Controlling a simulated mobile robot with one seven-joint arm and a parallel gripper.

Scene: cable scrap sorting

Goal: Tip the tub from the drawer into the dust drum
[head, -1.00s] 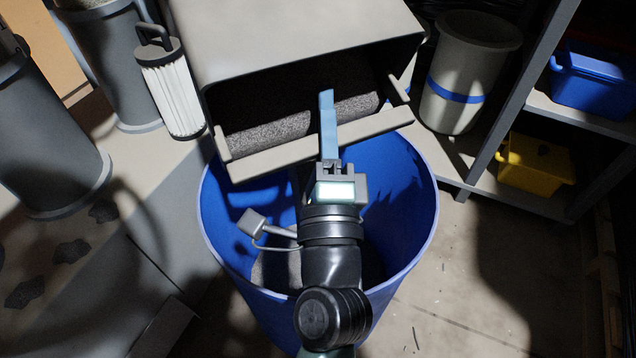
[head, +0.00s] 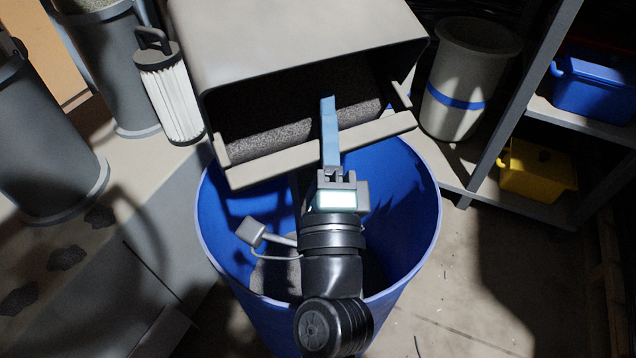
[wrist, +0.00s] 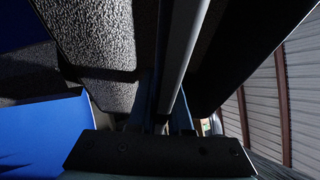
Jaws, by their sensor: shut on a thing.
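The tub (head: 290,40) is a beige-grey box, tipped so its open mouth faces my body, above the dust drum. Grey granular dust (head: 290,130) lies inside it along the near lip; the deeper inside is dark. My gripper (head: 328,115), with blue fingers, is shut on the lip of the tub at about its middle. The wrist view shows the fingers (wrist: 165,105) close around the lip, with speckled dust (wrist: 90,45) beside them. The dust drum (head: 428,205) is blue and open, below the tub. My arm and the tub hide part of its inside.
A grey handled tool (head: 252,232) and some grey material are inside the drum. A white pleated filter (head: 175,105) stands left of the tub. A grey bin with a blue band (head: 455,95) and a shelf with a blue box (head: 592,85) and yellow box (head: 537,170) stand right.

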